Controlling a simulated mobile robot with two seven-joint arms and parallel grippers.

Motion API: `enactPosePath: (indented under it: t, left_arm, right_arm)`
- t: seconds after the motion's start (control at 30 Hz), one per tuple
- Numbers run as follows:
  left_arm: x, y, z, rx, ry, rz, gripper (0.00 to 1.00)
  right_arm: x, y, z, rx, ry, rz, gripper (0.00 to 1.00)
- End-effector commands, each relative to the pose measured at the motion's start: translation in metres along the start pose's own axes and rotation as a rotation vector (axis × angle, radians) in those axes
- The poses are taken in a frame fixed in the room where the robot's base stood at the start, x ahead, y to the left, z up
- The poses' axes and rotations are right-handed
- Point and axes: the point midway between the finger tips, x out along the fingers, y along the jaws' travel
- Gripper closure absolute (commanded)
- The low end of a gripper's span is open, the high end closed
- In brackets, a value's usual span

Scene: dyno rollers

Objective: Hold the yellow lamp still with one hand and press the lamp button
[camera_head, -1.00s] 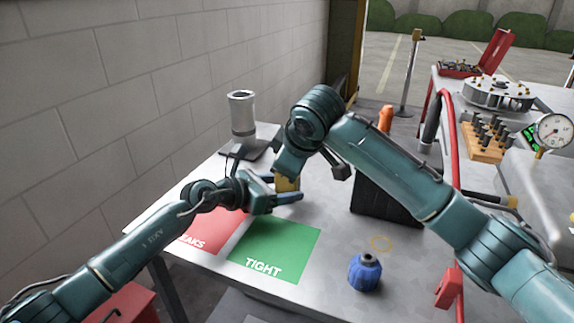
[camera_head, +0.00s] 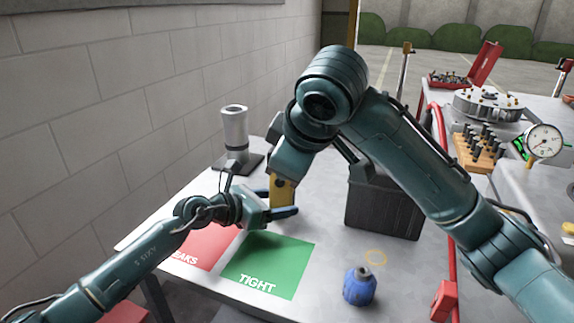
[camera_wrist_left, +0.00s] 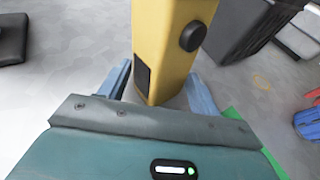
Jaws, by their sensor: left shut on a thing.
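The yellow lamp (camera_head: 283,193) stands upright on the table, its upper part hidden by my right arm in the head view. In the left wrist view the lamp (camera_wrist_left: 163,45) fills the top middle, with a round black button (camera_wrist_left: 192,36) on its right side and a dark panel low on its left. My left gripper (camera_head: 283,203) is shut on the lamp's lower part, one blue finger each side. My right gripper's hand (camera_head: 289,160) is directly above or in front of the lamp; its fingertips are hidden.
A green TIGHT mat (camera_head: 266,265) and a red LEAKS mat (camera_head: 205,246) lie in front. A blue bottle (camera_head: 359,288) stands front right. A black box (camera_head: 385,208) is right of the lamp, a grey cylinder (camera_head: 235,130) behind left.

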Motion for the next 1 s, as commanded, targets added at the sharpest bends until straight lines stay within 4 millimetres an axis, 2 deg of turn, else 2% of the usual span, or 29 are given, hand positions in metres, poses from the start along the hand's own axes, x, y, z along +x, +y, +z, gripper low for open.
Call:
enactPosePath:
  t: [0.23,0.27,0.57,0.83,1.0]
  left_arm:
    - [0.0,0.001,-0.001,0.0,0.003,0.002,0.5]
    - [0.0,0.001,-0.001,0.0,0.003,0.002,0.36]
    - [0.0,0.001,-0.001,0.0,0.001,0.001,0.12]
    - [-0.002,0.001,0.0,0.001,0.0,0.002,0.12]
    - [-0.021,0.001,-0.001,0.002,0.001,0.003,0.12]
  right_arm:
    - [0.0,0.0,0.0,0.0,0.0,0.0,1.0]
    - [0.0,0.0,0.0,0.0,0.0,0.0,1.0]
    - [0.0,0.0,0.0,0.0,0.0,0.0,1.0]
    - [0.0,0.0,0.0,0.0,0.0,0.0,1.0]
    - [0.0,0.0,0.0,0.0,0.001,0.0,1.0]
